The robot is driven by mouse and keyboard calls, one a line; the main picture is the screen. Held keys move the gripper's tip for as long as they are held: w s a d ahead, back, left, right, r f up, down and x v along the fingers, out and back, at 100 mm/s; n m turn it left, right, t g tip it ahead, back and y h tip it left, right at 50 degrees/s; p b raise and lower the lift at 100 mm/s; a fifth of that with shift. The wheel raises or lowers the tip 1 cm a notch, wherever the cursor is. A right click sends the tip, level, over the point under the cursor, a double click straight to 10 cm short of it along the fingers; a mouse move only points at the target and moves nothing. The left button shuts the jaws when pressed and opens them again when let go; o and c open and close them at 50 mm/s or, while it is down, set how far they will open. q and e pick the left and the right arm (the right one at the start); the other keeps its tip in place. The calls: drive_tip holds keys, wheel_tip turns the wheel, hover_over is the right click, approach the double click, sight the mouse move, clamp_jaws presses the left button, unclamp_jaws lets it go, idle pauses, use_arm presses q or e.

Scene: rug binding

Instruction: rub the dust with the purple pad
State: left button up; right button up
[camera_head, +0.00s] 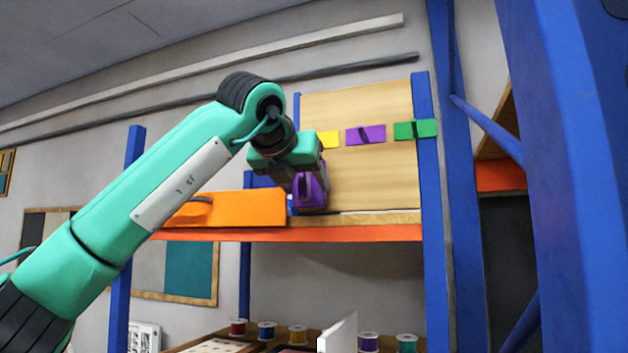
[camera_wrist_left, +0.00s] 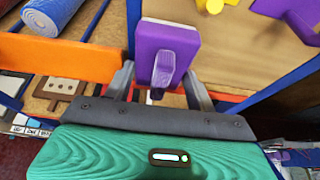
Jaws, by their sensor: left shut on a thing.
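The purple pad (camera_head: 311,194) is a small block with a grip on its face. My left gripper (camera_head: 301,176) is shut on that grip, in front of the left part of a light wooden board. In the left wrist view the purple pad (camera_wrist_left: 180,36) stands out beyond the fingers of the left gripper (camera_wrist_left: 161,82). I cannot clearly make out dust; a thin pale strip (camera_head: 366,212) shows along the shelf at the board's foot. I cannot tell whether the pad touches the board or shelf. My right gripper is not in view.
Yellow (camera_head: 328,139), purple (camera_head: 366,134) and green (camera_head: 415,129) pieces sit in a row on the board (camera_head: 378,180). An orange block (camera_head: 235,208) lies on the orange-edged shelf (camera_head: 340,234) to the left. Blue posts (camera_head: 434,210) flank it. Several thread spools (camera_head: 298,335) stand below.

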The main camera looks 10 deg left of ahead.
use_arm(q)
drive_tip(key=shift+a, duration=0.15)
drive_tip(key=shift+s+a+f+b, duration=0.15)
drive_tip(key=shift+s+f+b, duration=0.15)
drive_tip(key=shift+s+b, duration=0.35)
drive_tip(key=shift+s+a+r+b, duration=0.1)
drive_tip(key=shift+s+a+b, duration=0.1)
drive_tip(key=shift+s+b, duration=0.6)
drive_tip(key=shift+s+a+r+b, duration=0.1)
drive_tip(key=shift+s+a+b, duration=0.15)
drive_tip(key=shift+s, duration=1.05)
drive_tip(key=shift+d, duration=0.1)
drive_tip(key=shift+s, duration=0.15)
drive_tip(key=s, duration=0.1)
drive_tip(key=s+b, duration=0.1)
drive_tip(key=shift+s+a, duration=0.35)
drive_tip(key=shift+s, duration=0.05)
drive_tip(key=shift+w, duration=0.15)
